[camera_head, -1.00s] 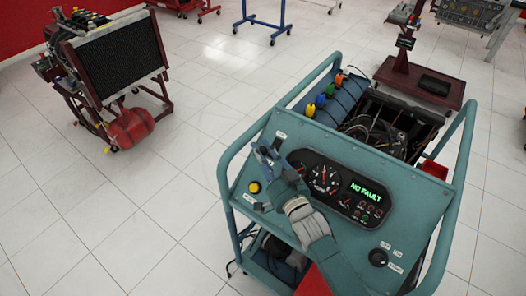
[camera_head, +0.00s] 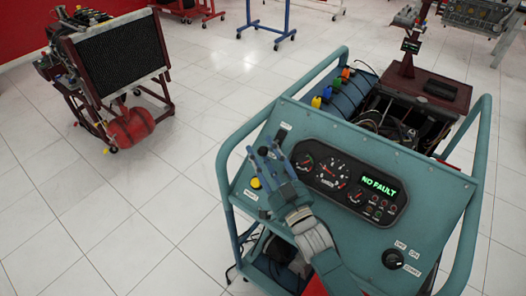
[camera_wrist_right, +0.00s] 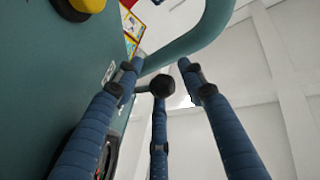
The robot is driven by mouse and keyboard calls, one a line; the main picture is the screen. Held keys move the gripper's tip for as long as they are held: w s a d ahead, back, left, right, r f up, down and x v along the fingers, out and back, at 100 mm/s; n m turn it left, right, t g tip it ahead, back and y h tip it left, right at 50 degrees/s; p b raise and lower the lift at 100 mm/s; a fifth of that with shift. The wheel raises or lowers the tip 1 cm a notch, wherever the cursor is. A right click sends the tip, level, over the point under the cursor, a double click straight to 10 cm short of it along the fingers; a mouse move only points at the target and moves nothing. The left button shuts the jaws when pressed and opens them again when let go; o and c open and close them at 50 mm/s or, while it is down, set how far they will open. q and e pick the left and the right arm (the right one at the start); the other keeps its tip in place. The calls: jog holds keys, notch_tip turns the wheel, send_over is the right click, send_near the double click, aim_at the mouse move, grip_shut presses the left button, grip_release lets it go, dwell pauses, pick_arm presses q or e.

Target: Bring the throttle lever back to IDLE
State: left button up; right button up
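The teal engine trainer panel (camera_head: 330,222) fills the right half of the head view. The throttle lever shows in the right wrist view as a round black knob (camera_wrist_right: 162,86) on a thin rod coming from the panel side. My right gripper (camera_head: 265,157) is over the panel's upper left, in front of the gauges' left side. In the wrist view its blue fingers (camera_wrist_right: 160,95) are spread apart, with the knob among their tips; contact cannot be told. In the head view the gripper hides the lever, and the IDLE mark cannot be read. My left gripper is not in view.
A yellow button (camera_head: 255,183) is left of my right gripper. The gauge cluster (camera_head: 348,186) reads NO FAULT. A key switch (camera_head: 393,259) is at lower right. A teal tube rail (camera_head: 222,165) borders the panel. Floor to the left is clear up to a radiator stand (camera_head: 118,60).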

jog(key=shift+r, duration=0.1)
jog(key=v, duration=1.2)
dwell(0.4)
